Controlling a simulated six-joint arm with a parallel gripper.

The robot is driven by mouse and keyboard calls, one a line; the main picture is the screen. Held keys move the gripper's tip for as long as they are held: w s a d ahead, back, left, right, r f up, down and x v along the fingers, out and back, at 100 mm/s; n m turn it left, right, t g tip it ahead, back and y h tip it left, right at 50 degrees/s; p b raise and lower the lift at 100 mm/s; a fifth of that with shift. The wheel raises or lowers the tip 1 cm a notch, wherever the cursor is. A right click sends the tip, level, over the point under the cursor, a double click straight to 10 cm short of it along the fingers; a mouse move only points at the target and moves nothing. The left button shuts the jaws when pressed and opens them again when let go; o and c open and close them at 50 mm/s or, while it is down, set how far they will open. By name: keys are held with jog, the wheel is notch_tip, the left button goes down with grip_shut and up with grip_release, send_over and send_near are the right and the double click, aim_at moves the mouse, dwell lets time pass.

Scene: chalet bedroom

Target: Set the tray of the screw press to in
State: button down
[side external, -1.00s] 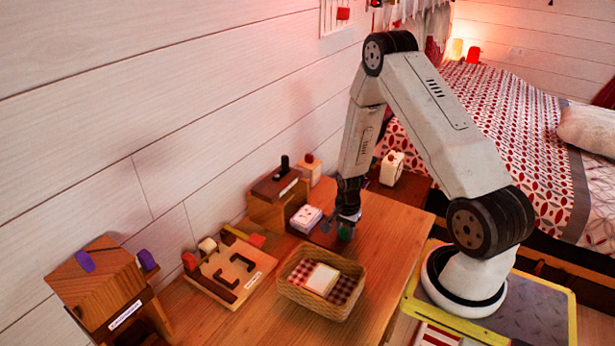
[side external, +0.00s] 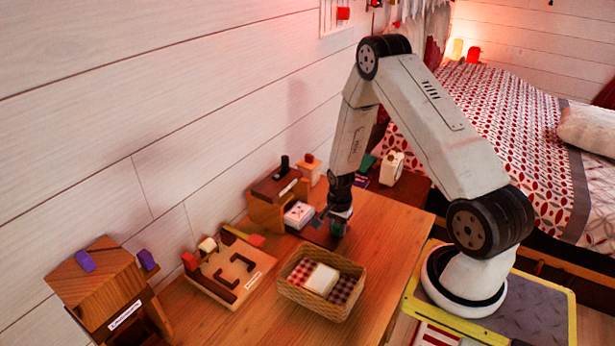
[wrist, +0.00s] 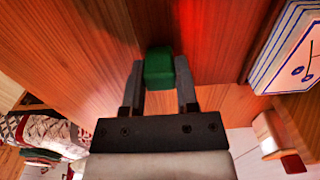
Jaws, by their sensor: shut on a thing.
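The screw press (side external: 272,200) is a wooden frame with a black knob on top, standing near the wall in the side view. Its dark reddish-brown tray (side external: 318,237) sticks out at the front, with a white stack (side external: 299,214) on it near the press opening. The stack shows blue-edged layers in the wrist view (wrist: 290,50). My gripper (side external: 338,228) is low at the tray's outer end, shut on the green handle (wrist: 160,68). How far the tray reaches inside the press is hidden.
A wicker basket (side external: 315,309) with a checked cloth and a pale block stands in front. A wooden board with brackets (side external: 232,270) and a labelled wooden box (side external: 95,285) are at left. A white jug (side external: 391,168) stands behind my arm. The table's right side is clear.

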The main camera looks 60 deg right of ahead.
aim_at(313, 216)
jog(key=w, duration=0.8)
jog(key=shift+w+r, duration=0.1)
jog(key=shift+c, duration=1.8)
grip_release()
notch_tip(313, 216, up, 8)
jog(key=shift+a, duration=0.1)
